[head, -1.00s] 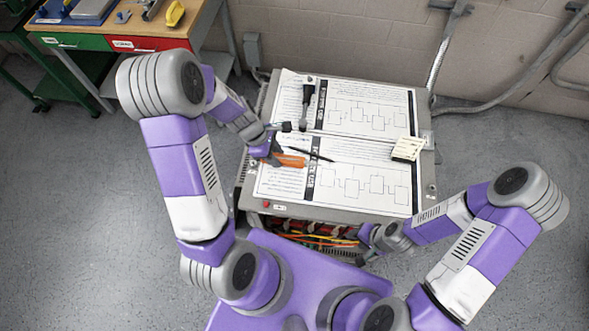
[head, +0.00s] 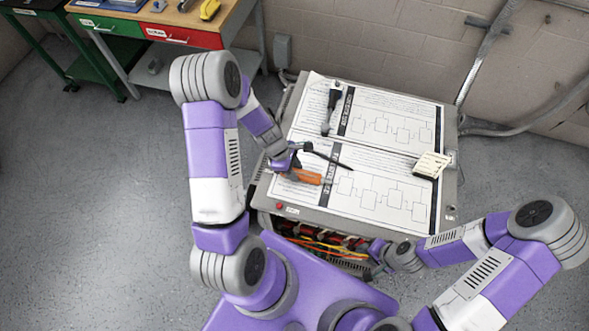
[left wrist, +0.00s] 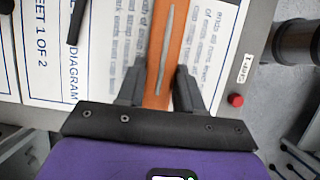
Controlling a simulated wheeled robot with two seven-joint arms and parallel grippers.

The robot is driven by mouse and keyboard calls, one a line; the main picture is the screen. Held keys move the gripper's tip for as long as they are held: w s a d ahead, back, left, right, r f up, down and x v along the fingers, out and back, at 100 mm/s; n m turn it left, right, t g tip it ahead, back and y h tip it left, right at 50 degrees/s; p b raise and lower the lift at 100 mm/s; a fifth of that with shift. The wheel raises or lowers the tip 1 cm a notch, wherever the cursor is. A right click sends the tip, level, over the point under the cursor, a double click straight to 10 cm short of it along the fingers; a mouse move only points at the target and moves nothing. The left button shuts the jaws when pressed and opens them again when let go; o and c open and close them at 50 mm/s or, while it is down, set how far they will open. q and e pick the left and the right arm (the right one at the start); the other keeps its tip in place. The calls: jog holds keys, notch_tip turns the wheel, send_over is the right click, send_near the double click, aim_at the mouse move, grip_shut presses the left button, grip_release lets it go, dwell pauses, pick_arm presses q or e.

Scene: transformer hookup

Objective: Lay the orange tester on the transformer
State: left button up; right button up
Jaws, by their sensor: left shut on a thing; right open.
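The transformer (head: 448,185) is a grey box with paper diagrams on its flat top. My left gripper (head: 292,160) is over the near left part of that top, shut on the orange tester (head: 308,177). In the left wrist view the orange tester (left wrist: 172,50), with a grey strip along it, runs between the two fingers (left wrist: 159,85). The tester is over the printed sheet; I cannot tell whether it touches it. My right gripper (head: 378,262) is open and empty at the transformer's near edge, partly hidden by its arm.
A black-handled tool (head: 331,102), a thin black pen-like stick (head: 330,160) and a pale notepad (head: 431,165) lie on the transformer's top. Orange and red wires (head: 325,245) show in its open front. A workbench (head: 165,22) stands at the back left.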

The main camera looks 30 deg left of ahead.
pick_arm(q)
jog(key=o, duration=1)
jog(key=shift+f, duration=0.1)
jog(key=shift+o, duration=0.2)
jog(key=p+v, duration=0.1)
jog(key=v, duration=0.6)
jog(key=shift+r, duration=0.25)
jog(key=shift+s, duration=0.1)
